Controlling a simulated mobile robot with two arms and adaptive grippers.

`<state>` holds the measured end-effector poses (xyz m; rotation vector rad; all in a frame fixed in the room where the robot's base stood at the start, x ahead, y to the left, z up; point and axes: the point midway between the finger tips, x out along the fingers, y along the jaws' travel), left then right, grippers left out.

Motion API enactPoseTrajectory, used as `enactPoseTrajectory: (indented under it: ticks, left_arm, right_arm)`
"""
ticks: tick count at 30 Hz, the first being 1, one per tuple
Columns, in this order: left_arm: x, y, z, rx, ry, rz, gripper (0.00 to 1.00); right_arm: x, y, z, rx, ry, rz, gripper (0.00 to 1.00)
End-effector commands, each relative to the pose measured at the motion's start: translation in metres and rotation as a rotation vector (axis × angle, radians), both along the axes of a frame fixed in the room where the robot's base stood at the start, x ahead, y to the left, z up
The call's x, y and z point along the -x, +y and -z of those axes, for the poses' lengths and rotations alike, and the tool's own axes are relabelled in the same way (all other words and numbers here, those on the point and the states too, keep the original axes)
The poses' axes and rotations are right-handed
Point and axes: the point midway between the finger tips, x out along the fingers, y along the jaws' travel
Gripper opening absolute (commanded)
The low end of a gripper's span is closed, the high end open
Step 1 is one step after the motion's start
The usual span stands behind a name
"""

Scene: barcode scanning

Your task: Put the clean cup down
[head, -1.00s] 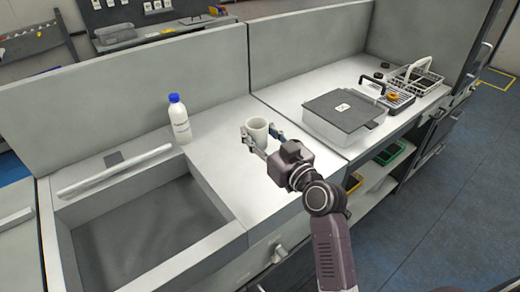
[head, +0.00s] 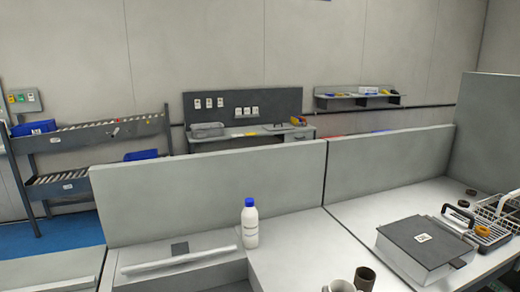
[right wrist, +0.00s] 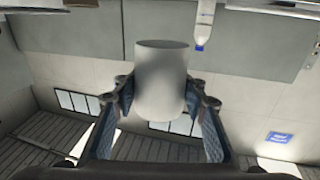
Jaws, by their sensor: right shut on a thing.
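The white cup (right wrist: 160,80) is between the two fingers of my right gripper (right wrist: 160,95) in the right wrist view. The gripper is shut on the cup's sides. The bottom edge of the head view shows only the upper part of the light cup (head: 342,286). A dark brown rounded form (head: 364,279) stands beside it there, and I cannot tell what it is. The cup's base is out of the head view, so I cannot tell whether it touches the counter. My left gripper is not in view.
A white bottle with a blue cap (head: 250,224) stands left of the cup, near the grey back panel (head: 215,195). Some counter between bottle and box looks clear.

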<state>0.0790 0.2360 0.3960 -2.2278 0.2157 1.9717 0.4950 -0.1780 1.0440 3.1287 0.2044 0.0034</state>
Motion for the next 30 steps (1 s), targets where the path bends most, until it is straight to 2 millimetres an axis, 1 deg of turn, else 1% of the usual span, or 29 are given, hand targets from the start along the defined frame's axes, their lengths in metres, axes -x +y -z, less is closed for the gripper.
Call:
enactPoseTrajectory:
  ticks: [1,6,9,13,15,19,30]
  left_arm:
    - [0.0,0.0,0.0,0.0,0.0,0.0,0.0]
    - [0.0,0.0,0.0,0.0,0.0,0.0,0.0]
    - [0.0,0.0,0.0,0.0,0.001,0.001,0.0]
    - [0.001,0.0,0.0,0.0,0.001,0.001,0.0]
    - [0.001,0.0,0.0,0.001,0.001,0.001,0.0]
    - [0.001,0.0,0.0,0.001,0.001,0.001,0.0]
    - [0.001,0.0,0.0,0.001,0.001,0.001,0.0]
  right_arm:
    - [0.015,0.0,0.009,0.0,0.008,0.012,0.14]
    - [0.059,-0.005,0.022,-0.003,0.007,0.06,0.14]
    - [0.081,-0.007,0.025,-0.006,0.006,0.084,0.14]
    - [0.103,-0.01,0.025,-0.01,0.004,0.11,0.14]
    - [0.11,-0.011,0.025,-0.01,0.004,0.119,0.14]
    - [0.117,-0.012,0.024,-0.012,0.002,0.13,0.14]
    - [0.117,-0.012,0.023,-0.008,0.0,0.131,0.14]
